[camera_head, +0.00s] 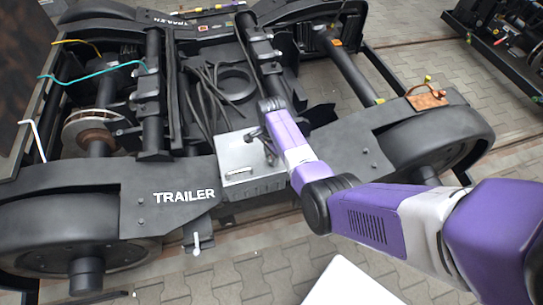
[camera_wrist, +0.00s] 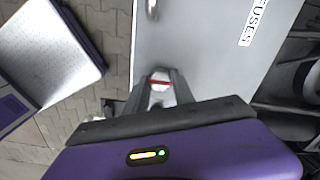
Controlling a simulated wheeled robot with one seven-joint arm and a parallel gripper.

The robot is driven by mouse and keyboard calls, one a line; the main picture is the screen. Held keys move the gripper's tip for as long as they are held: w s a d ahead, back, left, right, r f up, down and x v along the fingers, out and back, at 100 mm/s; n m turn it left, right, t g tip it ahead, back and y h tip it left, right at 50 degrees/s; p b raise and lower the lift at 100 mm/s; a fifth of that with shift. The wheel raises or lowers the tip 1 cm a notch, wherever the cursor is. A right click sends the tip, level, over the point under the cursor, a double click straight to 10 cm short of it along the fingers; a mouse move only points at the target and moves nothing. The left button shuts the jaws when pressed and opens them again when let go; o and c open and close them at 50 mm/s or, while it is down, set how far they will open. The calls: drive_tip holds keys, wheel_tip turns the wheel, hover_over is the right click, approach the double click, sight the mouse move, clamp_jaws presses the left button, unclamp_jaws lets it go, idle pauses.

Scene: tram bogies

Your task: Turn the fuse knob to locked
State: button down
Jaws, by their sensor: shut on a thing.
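The fuse box is a light grey metal box (camera_head: 238,165) on the side frame of the trailer bogie. In the wrist view its plain grey face (camera_wrist: 205,50) bears a white "FUSES" label (camera_wrist: 255,22). The knob (camera_wrist: 160,84) is small and pale with a red line lying almost level across the picture. My gripper (camera_wrist: 160,77) has one finger on each side of the knob and is shut on it. In the head view my gripper (camera_head: 268,150) is at the box's right part and hides the knob. I see no lock markings beside the knob.
A small metal fitting (camera_wrist: 151,9) sits on the box face beyond the knob. The dark bogie frame (camera_head: 150,180) marked "TRAILER" surrounds the box, with black cables (camera_head: 205,90) behind. Paved floor (camera_head: 265,265) shows in front.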

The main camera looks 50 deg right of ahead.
drive_tip(key=shift+d, duration=0.1)
drive_tip(key=c, duration=1.1)
unclamp_jaws()
drive_tip(key=shift+o, duration=0.2)
drive_tip(key=shift+r, duration=3.95)
